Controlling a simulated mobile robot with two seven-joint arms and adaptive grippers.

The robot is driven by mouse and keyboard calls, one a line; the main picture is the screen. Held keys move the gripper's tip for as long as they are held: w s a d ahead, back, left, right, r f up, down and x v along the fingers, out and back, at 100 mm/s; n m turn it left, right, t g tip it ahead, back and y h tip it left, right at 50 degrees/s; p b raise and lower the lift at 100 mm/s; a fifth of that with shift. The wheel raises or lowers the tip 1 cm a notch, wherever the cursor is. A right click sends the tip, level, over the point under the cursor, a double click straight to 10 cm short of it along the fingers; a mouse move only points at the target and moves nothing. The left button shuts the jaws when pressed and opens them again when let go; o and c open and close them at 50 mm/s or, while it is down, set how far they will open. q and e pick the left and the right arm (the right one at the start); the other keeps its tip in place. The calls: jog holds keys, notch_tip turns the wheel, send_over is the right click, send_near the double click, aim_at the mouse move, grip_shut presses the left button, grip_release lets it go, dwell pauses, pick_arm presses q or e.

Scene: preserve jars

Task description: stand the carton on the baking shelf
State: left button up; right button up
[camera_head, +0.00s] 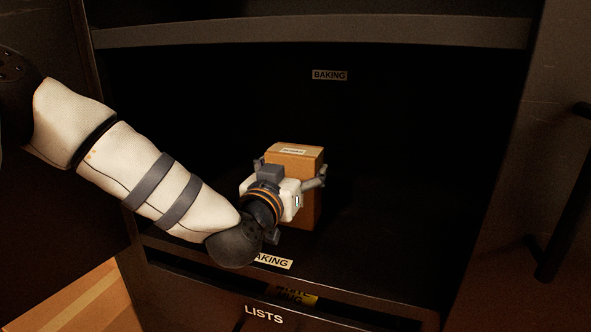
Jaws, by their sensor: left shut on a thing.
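A brown carton (298,160) with a pale label on its top stands upright inside the dark cabinet. It is at or just above the baking shelf (385,255); its base is partly hidden, so I cannot tell whether it touches. My left gripper (292,172) is shut on the carton, with its fingers on both sides. The gripper body hides the carton's lower left front. A "BAKING" label (271,261) is on the shelf's front edge, and another "BAKING" label (329,75) is on the back wall. My right gripper does not show.
An upper shelf edge (310,32) crosses above the carton. A dark handle (565,215) is at the right. The shelf right of the carton looks clear.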

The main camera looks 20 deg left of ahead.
pick_arm(q)
jog(key=o, duration=1.8)
jog(key=shift+s, duration=0.1)
jog(key=shift+s+r, duration=0.1)
jog(key=shift+r, duration=0.15)
jog(key=s, duration=0.6)
jog(key=s+p, duration=0.1)
jog(key=s, duration=0.4)
jog(key=shift+s+a+f, duration=0.1)
jog(key=shift+s+a, duration=0.1)
jog(key=shift+s, duration=0.2)
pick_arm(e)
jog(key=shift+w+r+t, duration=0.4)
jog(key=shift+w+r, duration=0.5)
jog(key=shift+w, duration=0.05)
